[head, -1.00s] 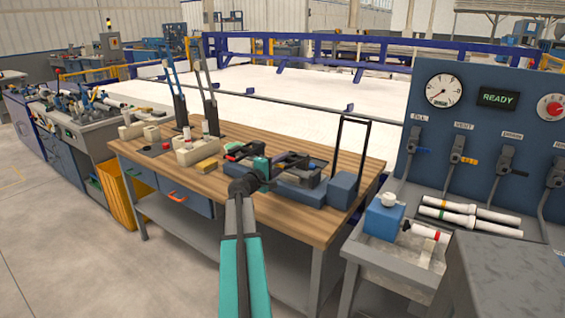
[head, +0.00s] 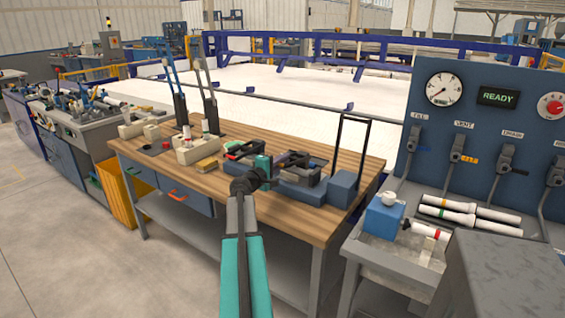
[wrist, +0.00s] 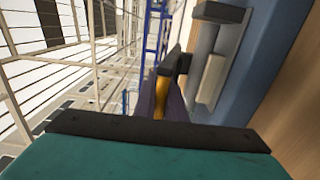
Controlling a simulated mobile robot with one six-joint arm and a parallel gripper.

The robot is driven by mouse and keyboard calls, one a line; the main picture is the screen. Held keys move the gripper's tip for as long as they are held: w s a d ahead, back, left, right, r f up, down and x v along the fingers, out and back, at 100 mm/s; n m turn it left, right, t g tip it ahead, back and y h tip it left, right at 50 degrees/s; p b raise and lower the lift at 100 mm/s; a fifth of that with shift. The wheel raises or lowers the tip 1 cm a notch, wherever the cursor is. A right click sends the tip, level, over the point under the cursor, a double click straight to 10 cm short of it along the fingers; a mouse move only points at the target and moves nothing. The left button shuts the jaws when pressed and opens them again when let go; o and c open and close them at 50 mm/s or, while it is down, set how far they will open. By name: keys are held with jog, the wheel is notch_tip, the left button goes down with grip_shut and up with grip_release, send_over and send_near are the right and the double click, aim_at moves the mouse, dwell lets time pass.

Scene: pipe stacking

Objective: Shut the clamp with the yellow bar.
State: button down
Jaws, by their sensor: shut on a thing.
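My gripper (head: 290,160) is above the dark clamp fixture on the wooden bench; its blue-grey base (head: 302,194) shows below my wrist. In the wrist view my gripper (wrist: 165,82) has its dark fingers closed around a yellow bar (wrist: 160,97). Only a short piece of the bar shows between the fingers. The bar cannot be made out in the head view, where my arm and wrist cover part of the fixture. How far the clamp is open cannot be told.
A tall black frame (head: 352,135) rises at the fixture's right end beside a blue block (head: 342,190). A blue valve panel (head: 480,130) stands at right. The bench front (head: 285,222) is bare.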

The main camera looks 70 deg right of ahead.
jog(key=shift+a+f+b, duration=0.15)
jog(key=shift+f+b, duration=0.7)
jog(key=shift+b, duration=0.35)
jog(key=shift+a+f+b, duration=0.1)
jog(key=shift+f+b, duration=0.7)
jog(key=shift+b, duration=0.4)
jog(key=c, duration=1.8)
grip_release()
jog(key=b+v, duration=0.1)
jog(key=v, duration=1.2)
jog(key=shift+w+a, duration=0.1)
jog(key=shift+a, duration=0.25)
